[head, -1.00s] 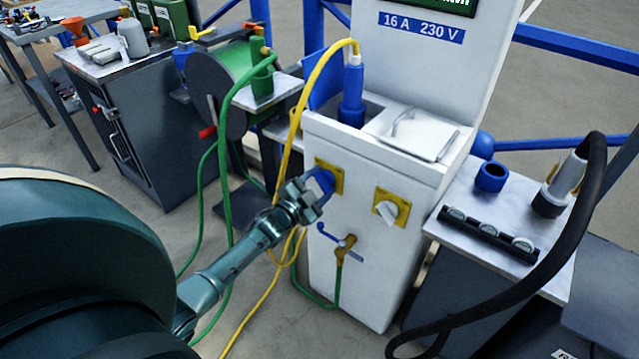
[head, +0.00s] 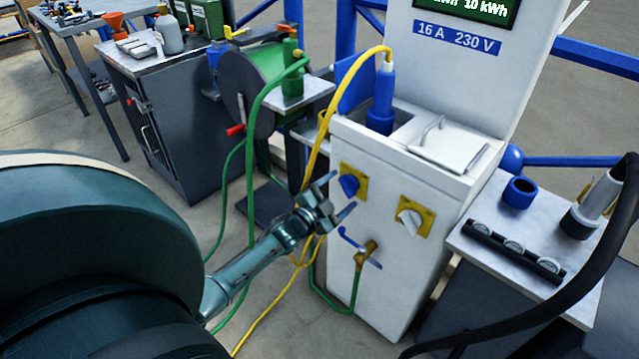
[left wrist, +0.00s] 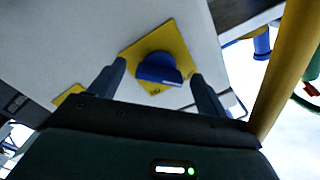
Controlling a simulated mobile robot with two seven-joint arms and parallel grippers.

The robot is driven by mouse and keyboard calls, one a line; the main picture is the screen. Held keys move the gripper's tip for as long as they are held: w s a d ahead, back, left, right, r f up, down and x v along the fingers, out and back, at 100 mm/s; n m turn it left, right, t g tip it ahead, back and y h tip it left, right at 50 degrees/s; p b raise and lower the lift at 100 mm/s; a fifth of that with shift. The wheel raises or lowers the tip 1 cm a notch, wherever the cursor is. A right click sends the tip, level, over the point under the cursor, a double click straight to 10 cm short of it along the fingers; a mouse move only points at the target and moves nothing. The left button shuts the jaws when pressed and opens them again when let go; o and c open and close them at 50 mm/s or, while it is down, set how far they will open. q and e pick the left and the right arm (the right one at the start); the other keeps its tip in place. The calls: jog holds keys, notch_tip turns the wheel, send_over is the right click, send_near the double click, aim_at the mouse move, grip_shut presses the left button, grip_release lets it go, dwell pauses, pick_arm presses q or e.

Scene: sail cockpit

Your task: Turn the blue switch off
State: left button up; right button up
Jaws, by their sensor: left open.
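The blue switch (head: 349,185) is a round knob on a yellow plate on the front of the white power pedestal (head: 372,230). In the left wrist view the blue switch (left wrist: 158,68) lies ahead, between the fingers and beyond their tips. My left gripper (head: 338,196) is open and empty, just in front of the switch and apart from it. Its fingers also show in the left wrist view (left wrist: 160,82), one on each side of the knob. My right gripper is not in view.
A white switch (head: 410,219) on a yellow plate sits to the right. A tap with a blue lever (head: 362,250) is below. A yellow cable (head: 322,130) and green hose (head: 254,150) hang left of the pedestal. A side table (head: 520,250) stands at right.

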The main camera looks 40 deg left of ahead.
pick_arm(q)
jog(key=s+p, duration=0.1)
jog(key=s, duration=1)
jog(key=shift+a, duration=0.45)
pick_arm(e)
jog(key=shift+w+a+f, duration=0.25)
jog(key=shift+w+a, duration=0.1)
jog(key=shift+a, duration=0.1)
